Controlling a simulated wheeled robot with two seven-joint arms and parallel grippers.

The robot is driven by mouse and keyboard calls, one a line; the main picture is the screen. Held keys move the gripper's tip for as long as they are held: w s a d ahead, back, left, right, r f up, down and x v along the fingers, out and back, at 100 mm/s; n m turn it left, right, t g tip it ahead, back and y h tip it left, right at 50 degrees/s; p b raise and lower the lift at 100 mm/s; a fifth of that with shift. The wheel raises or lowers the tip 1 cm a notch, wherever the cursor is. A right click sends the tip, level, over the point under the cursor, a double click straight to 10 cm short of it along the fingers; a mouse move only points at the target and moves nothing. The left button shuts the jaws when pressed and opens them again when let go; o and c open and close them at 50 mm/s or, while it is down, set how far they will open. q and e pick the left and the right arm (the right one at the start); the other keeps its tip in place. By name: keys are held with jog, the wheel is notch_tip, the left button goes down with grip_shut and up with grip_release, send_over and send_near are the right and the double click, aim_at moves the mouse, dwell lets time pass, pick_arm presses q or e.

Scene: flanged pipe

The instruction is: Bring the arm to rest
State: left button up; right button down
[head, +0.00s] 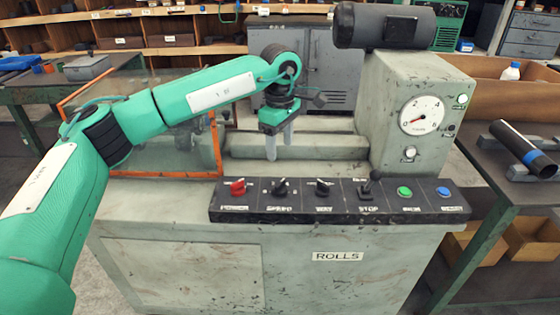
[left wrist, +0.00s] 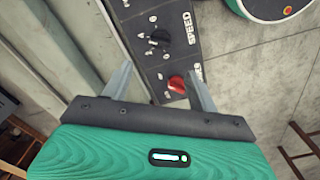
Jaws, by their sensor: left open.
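My left arm reaches in from the left in the head view, green with a bent elbow. Its left gripper (head: 280,147) points down above the machine bed, behind the control panel (head: 335,213). Its two grey fingers are apart with nothing between them. In the left wrist view the left gripper (left wrist: 158,88) also shows open and empty. The red knob (left wrist: 177,84) appears near the right finger in that view; it also shows in the head view (head: 238,188). My right gripper is in neither view.
The rolls machine (head: 337,256) fills the middle, with a gauge (head: 421,116) and a motor (head: 385,26). An orange-framed clear guard (head: 217,146) stands left of the gripper. A dark pipe (head: 524,149) lies on the right table. Shelves and a grey cabinet stand behind.

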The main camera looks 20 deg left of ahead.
pick_arm(q)
notch_tip(320, 180, up, 2)
jog(key=shift+r, duration=0.1)
